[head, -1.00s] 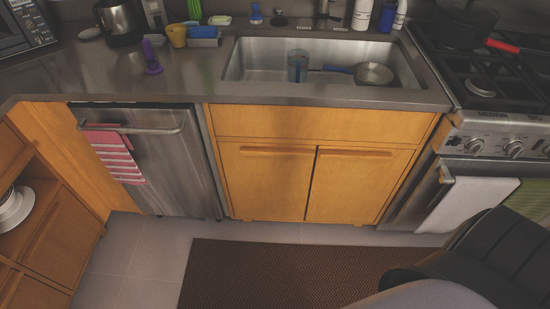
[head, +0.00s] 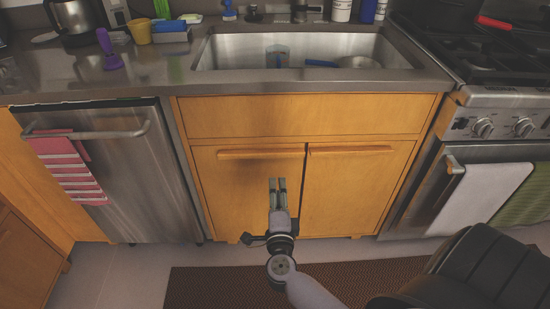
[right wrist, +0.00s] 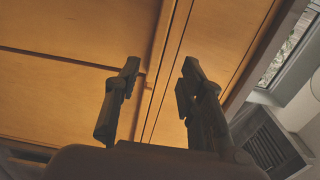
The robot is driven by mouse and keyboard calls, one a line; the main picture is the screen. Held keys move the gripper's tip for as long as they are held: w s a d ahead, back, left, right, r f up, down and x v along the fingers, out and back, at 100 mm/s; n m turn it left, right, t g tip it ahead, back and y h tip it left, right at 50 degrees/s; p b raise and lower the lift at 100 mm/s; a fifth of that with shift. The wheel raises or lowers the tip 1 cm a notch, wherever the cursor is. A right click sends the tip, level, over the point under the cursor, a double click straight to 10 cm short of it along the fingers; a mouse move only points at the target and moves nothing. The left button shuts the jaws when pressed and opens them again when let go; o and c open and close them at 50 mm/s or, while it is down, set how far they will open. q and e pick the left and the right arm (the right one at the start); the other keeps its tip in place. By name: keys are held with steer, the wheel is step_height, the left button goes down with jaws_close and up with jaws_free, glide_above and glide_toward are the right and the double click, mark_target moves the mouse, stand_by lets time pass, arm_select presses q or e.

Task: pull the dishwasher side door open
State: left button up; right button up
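The dishwasher (head: 135,185) is at the left in the head view, with a shut stainless steel front. Its bar handle (head: 115,134) runs across the top, and a red and white striped towel (head: 70,170) hangs over the handle's left part. My right gripper (head: 278,184) is in front of the wooden sink cabinet, right of the dishwasher and apart from its handle. In the right wrist view its two fingers (right wrist: 158,88) stand apart with nothing between them. My left gripper is not in view.
The sink cabinet's wooden doors (head: 250,190) are shut, beside the dishwasher. The stove (head: 490,120) with hanging towels is at the right. A brown mat (head: 215,287) lies on the floor. The counter (head: 150,75) holds a kettle (head: 75,20) and a purple item (head: 108,50).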

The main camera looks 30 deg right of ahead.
mark_target(275, 157)
steer(key=b+x, duration=0.1)
steer(key=x, duration=1.2)
steer(key=shift+w+b, duration=0.35)
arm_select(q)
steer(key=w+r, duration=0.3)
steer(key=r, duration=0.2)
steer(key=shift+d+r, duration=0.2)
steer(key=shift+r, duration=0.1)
arm_select(e)
steer(key=shift+w+d, duration=0.35)
steer(key=shift+w, duration=0.15)
steer(key=shift+c, duration=0.3)
jaws_close()
